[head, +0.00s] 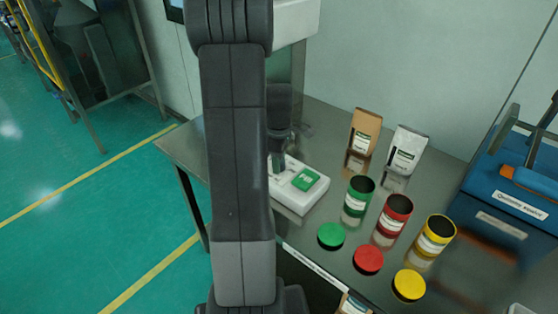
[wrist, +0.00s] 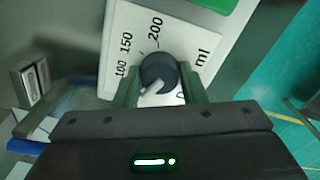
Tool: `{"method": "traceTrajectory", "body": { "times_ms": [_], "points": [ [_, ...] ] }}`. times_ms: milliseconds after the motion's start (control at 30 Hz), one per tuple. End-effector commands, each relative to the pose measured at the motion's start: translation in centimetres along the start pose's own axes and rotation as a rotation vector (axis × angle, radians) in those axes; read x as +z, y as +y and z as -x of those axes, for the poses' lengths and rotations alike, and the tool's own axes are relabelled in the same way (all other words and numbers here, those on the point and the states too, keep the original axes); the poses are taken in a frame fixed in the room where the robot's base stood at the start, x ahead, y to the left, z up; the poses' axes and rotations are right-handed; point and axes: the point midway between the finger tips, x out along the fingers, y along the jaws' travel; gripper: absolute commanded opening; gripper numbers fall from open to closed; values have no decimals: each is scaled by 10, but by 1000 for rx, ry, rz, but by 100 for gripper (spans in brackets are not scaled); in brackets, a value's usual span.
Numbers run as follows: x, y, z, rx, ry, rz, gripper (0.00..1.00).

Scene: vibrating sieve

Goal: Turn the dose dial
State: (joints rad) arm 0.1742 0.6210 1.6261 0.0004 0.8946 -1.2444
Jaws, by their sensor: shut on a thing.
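The dose dial (wrist: 158,70) is a dark round knob on a white panel (wrist: 120,32) printed with 100, 150, 200 and ml. A light grey pointer-like bar (wrist: 152,87) shows on the dial's lower side. My gripper (wrist: 160,76) has one finger on each side of the dial and is shut on it. In the head view, my gripper (head: 279,158) reaches down onto the white dosing unit (head: 297,204), which has a green pad (head: 306,179). The dial is hidden there behind my arm.
Open green (head: 356,198), red (head: 394,216) and yellow (head: 435,236) cans stand right of the unit, with matching lids in front. A brown bag (head: 364,132) and a white bag (head: 407,150) stand behind. A blue machine (head: 515,185) is at the far right.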

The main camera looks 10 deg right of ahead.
Motion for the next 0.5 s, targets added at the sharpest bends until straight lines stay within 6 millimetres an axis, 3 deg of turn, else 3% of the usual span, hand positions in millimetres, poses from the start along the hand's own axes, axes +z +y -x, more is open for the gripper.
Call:
{"method": "traceTrajectory", "body": {
  "times_ms": [267,300,400,500],
  "points": [
    [0,1,1,3,0,2,15],
    [0,1,1,3,0,2,41],
    [0,1,1,2,0,2,59],
    [0,0,1,2,0,1,59]
  ]
}}
